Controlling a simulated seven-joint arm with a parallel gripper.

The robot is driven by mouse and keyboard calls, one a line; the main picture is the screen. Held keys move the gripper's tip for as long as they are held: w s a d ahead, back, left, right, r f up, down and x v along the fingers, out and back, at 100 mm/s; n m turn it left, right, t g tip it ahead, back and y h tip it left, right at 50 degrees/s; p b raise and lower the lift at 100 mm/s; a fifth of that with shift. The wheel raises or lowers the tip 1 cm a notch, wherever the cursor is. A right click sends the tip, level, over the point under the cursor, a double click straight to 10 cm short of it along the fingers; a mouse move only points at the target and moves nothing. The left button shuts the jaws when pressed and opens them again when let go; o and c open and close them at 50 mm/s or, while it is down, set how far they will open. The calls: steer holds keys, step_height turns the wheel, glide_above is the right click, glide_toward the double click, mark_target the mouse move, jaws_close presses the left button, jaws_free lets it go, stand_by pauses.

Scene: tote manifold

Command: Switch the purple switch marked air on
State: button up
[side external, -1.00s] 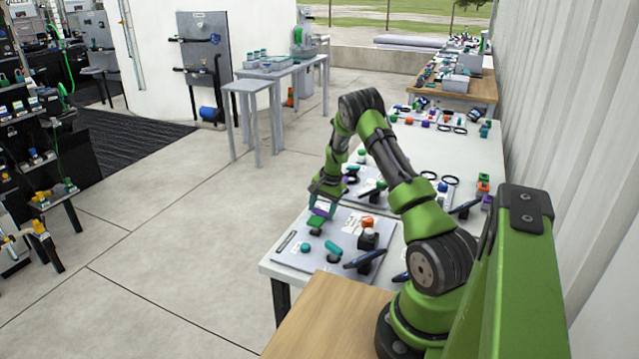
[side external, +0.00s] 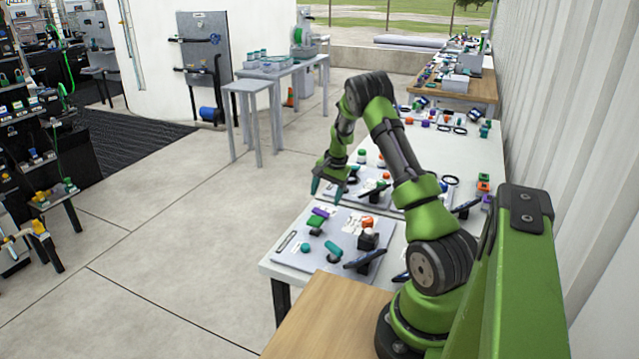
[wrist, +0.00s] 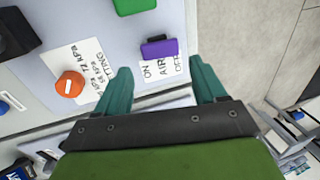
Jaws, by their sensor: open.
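The purple switch (wrist: 160,48) is in the wrist view on the grey panel (wrist: 107,20), tipped, with its housing beside it. A white label (wrist: 160,70) under it reads ON, AIR and OFF. In the side view the purple switch (side external: 320,212) is at the far left of the near panel (side external: 343,223). My gripper (side external: 328,190) is open and empty, raised beyond the switch and apart from it. In the wrist view the teal fingertips of my gripper (wrist: 160,72) lie either side of the label, the switch past them.
A green block (wrist: 133,5) is beside the switch. An orange knob (wrist: 70,85) sits on a label with kPa markings. Teal and dark parts (side external: 334,248) stand on the same panel. A second panel (side external: 345,182) lies behind. Open floor (side external: 200,240) is to the left.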

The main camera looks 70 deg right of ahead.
steer(key=v, duration=1.1)
steer(key=s+a+r+n+t, duration=0.1)
steer(key=a+r+n, duration=0.3)
steer(key=a, duration=0.9)
steer(key=a+r+n+t, duration=0.1)
steer(key=a+r+n, duration=0.3)
steer(key=a, duration=0.8)
steer(key=s+a+r+n+t+y, duration=0.1)
steer(key=s+a+r+n, duration=0.2)
steer(key=a, duration=0.5)
steer(key=s+a+r+n+t+y, duration=0.1)
steer(key=s+a+r+n, duration=0.2)
steer(key=s+a, duration=0.2)
steer(key=a, duration=0.3)
steer(key=shift+s+a+t, duration=0.3)
steer(key=shift+a, duration=0.1)
steer(key=shift+c, duration=0.4)
